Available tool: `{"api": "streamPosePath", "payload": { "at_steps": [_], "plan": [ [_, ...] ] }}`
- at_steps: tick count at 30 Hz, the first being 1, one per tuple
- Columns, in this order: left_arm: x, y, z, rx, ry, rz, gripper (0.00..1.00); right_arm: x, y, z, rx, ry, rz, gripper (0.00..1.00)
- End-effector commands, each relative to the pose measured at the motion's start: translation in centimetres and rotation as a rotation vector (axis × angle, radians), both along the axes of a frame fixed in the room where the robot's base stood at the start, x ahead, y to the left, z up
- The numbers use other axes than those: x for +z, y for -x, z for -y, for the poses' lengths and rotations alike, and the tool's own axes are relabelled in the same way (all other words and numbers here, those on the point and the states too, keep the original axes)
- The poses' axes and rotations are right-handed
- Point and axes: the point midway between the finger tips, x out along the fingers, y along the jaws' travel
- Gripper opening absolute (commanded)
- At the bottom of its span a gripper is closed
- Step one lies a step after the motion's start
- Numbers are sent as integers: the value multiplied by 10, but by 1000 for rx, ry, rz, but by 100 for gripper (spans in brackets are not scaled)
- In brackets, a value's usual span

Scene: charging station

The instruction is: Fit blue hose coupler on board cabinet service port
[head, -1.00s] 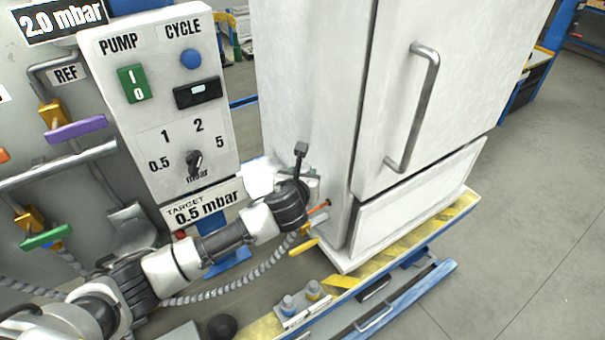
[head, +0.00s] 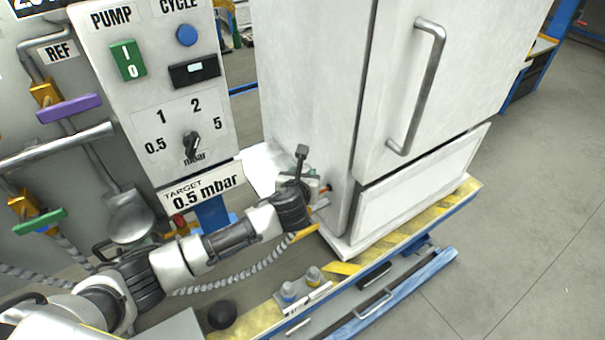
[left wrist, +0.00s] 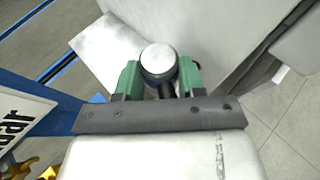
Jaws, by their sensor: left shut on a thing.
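My left gripper (head: 311,179) is beside the lower left side of the white cabinet (head: 310,75). In the left wrist view its green fingers (left wrist: 158,78) are shut on a grey cylindrical piece (left wrist: 158,58) with a pale round end. A small orange-tipped fitting (head: 327,188) shows just past the gripper, low at the cabinet's side. I cannot tell whether the held piece touches a port. My right gripper is not in view.
A yellow lever (head: 304,232) lies just below the gripper. A grey corrugated hose (head: 240,278) runs beneath my arm. The pump panel (head: 150,60) stands at left.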

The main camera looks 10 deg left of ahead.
Motion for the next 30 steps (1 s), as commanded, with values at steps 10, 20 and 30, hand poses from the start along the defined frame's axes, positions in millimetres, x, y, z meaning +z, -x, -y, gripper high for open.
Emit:
{"api": "streamPosePath", "payload": {
  "at_steps": [10,20,30],
  "plan": [
    [1,0,0,0,0,1,6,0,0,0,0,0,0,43],
    [2,0,0,0,0,1,6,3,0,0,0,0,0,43],
    [1,0,0,0,-1,1,6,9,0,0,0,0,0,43]
  ]
}}
